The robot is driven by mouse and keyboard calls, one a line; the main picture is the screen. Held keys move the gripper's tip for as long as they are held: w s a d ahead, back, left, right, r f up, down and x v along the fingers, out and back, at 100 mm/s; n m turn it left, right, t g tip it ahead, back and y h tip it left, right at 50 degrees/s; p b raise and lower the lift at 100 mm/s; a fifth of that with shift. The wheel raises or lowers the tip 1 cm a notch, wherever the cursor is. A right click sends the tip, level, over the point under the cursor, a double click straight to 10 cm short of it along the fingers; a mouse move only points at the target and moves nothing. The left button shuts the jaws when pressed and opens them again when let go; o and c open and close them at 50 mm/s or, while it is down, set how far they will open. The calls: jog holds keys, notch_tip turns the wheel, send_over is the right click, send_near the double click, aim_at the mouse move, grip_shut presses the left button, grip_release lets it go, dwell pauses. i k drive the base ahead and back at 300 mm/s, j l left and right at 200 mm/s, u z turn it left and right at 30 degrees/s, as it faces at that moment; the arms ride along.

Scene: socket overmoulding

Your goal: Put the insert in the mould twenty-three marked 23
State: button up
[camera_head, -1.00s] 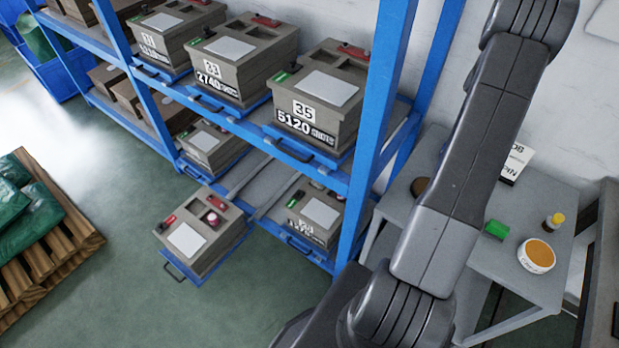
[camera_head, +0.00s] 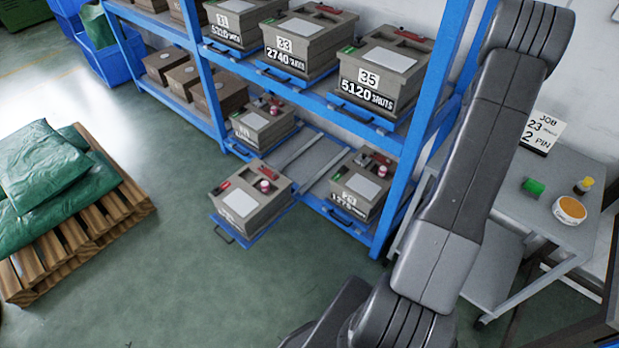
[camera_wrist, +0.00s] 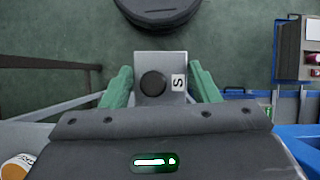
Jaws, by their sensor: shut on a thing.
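In the wrist view my gripper (camera_wrist: 160,74) has its green fingers closed on both sides of a grey block, the insert (camera_wrist: 162,58). The insert has a dark round feature and a white label with one character. My gripper is hidden in the head view. A grey mould (camera_head: 240,205) stands on a pulled-out blue tray at the lower shelf, with a pink-topped round thing in one pocket; its number is not readable. Another lower mould (camera_head: 360,187) to its right has a blurred number plate. The job card (camera_head: 541,132) reads JOB 23 and 2 PIN.
The blue rack (camera_head: 440,85) holds moulds marked 33 (camera_head: 305,40) and 35 (camera_head: 385,65) above. A grey side table (camera_head: 560,190) bears a green block (camera_head: 533,187) and an orange-topped tub (camera_head: 569,209). A pallet (camera_head: 110,200) with green sacks stands left. Floor between is clear.

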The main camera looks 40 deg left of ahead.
aim_at(249, 178)
jog(key=j+u, duration=0.1)
jog(key=j, duration=0.5)
jog(key=k+j+u, duration=0.1)
jog(key=j, duration=0.55)
jog(key=j+u, duration=0.1)
jog(key=j, duration=0.45)
jog(key=i+j, duration=0.1)
jog(key=j, duration=0.45)
jog(key=j+u, duration=0.15)
jog(key=j, duration=0.4)
jog(key=i+j, duration=0.15)
jog(key=j, duration=0.35)
jog(key=i+j+u, duration=0.15)
jog(key=j, duration=0.4)
jog(key=k, duration=0.05)
